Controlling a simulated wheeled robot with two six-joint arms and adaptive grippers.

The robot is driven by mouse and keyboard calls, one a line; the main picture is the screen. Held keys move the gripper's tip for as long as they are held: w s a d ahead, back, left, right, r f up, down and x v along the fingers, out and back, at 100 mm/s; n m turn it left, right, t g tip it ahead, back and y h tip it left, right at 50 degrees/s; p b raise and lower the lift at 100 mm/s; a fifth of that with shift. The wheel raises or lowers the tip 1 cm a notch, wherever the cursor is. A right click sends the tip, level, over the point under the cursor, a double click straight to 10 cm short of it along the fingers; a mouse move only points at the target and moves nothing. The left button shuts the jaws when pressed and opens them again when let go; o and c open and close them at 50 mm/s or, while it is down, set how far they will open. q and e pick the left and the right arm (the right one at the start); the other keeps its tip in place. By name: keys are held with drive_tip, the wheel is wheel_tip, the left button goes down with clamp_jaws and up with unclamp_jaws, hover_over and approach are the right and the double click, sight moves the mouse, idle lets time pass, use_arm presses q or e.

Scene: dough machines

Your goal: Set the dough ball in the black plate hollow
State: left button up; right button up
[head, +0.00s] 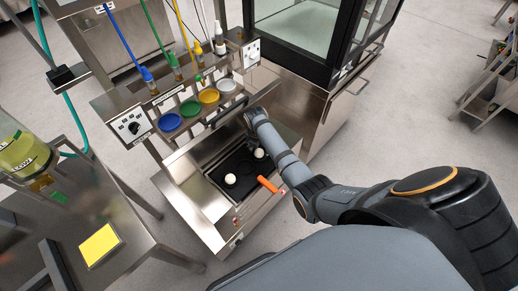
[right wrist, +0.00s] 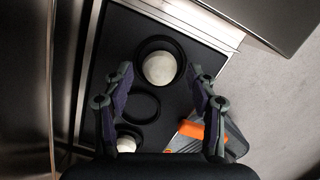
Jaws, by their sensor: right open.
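The black plate (head: 238,168) lies in the steel drawer tray of the machine. One white dough ball (head: 259,153) is at its far right part; in the right wrist view this ball (right wrist: 159,67) sits within a round hollow's dark rim. A second white dough ball (head: 230,178) is at the plate's left; it shows partly in the right wrist view (right wrist: 126,143), cut off by my gripper body. An empty hollow (right wrist: 133,104) lies between them. My right gripper (right wrist: 160,74) is open above the plate, its fingers apart on either side of the first ball. My left gripper is not in view.
An orange handle (head: 267,184) lies at the plate's right edge. Blue (head: 170,122), green, yellow and white cups stand in the rack behind. A steel table with a yellow pad (head: 100,245) is at left. A glass-sided cabinet (head: 300,28) stands behind right.

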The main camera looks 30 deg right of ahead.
sight(258, 153)
drive_tip(key=r, duration=0.2)
drive_tip(key=r+p, duration=0.1)
drive_tip(key=r, duration=0.3)
drive_tip(key=shift+s+a+r+p, duration=0.15)
drive_tip(key=shift+s+a+p, duration=0.15)
drive_tip(key=shift+a, duration=0.05)
drive_tip(key=shift+r, duration=0.3)
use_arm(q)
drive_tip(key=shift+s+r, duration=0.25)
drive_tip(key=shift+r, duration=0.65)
